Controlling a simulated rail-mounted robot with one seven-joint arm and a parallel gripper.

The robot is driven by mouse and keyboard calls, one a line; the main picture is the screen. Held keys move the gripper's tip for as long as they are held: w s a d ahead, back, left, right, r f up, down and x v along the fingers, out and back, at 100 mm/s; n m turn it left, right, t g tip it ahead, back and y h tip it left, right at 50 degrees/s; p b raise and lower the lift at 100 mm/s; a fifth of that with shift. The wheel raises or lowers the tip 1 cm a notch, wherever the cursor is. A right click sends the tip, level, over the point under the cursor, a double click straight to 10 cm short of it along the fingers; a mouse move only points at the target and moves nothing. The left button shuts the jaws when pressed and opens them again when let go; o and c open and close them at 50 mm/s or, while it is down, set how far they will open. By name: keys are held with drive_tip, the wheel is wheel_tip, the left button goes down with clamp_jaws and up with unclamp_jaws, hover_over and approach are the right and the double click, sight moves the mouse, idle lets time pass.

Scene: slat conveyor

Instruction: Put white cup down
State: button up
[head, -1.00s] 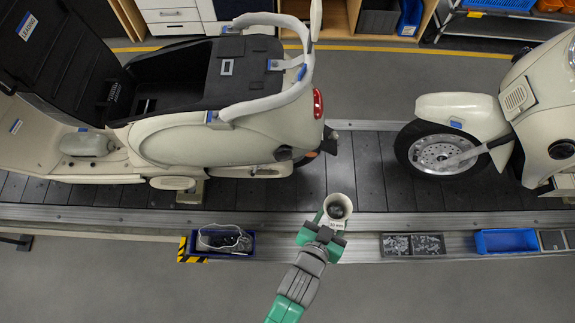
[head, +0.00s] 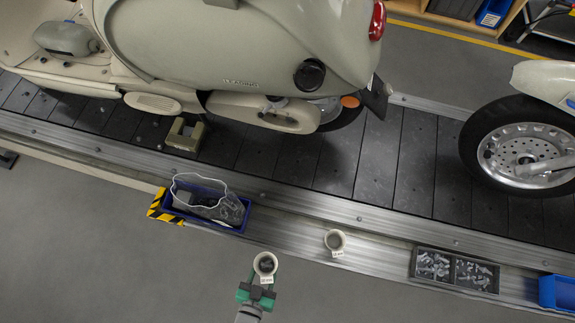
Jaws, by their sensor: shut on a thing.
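A white cup (head: 265,262) with dark contents and a small label is at the tip of my gripper (head: 258,289) in the head view. My gripper has green and dark parts and is shut on the cup. The held cup appears upright, over the grey floor just in front of the conveyor's metal edge. The fingertips are partly hidden by the cup. A second, similar white cup (head: 335,239), also labelled, stands on the metal ledge (head: 385,254) to the right of my gripper.
On the ledge are a blue bin (head: 245,222) with bagged items at left, a grey tray (head: 453,287) of small metal parts, and another blue bin (head: 556,290) at far right. Bare ledge lies around the standing cup. Scooters (head: 240,60) are on the slat conveyor (head: 390,160) behind.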

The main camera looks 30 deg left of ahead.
wheel_tip(320, 180, down, 4)
drive_tip(key=s+r+b, duration=0.1)
drive_tip(key=s, duration=0.1)
drive_tip(key=b, duration=0.4)
hover_over(286, 239)
drive_tip(key=shift+s+f+n+y, duration=0.15)
drive_tip(key=shift+s+f, duration=0.05)
drive_tip(key=shift+f, duration=0.3)
drive_tip(key=shift+s+f+n+y, duration=0.15)
drive_tip(key=shift+f, duration=0.3)
drive_tip(key=f+b, duration=0.3)
drive_tip(key=shift+w+f, duration=0.3)
drive_tip(key=shift+f, duration=0.05)
drive_tip(key=shift+r, duration=0.15)
drive_tip(key=shift+w, duration=0.1)
drive_tip(key=o, duration=0.5)
drive_tip(key=shift+f, duration=0.25)
drive_tip(key=o, duration=0.4)
drive_tip(key=shift+r, duration=0.1)
drive_tip(key=shift+o, duration=0.2)
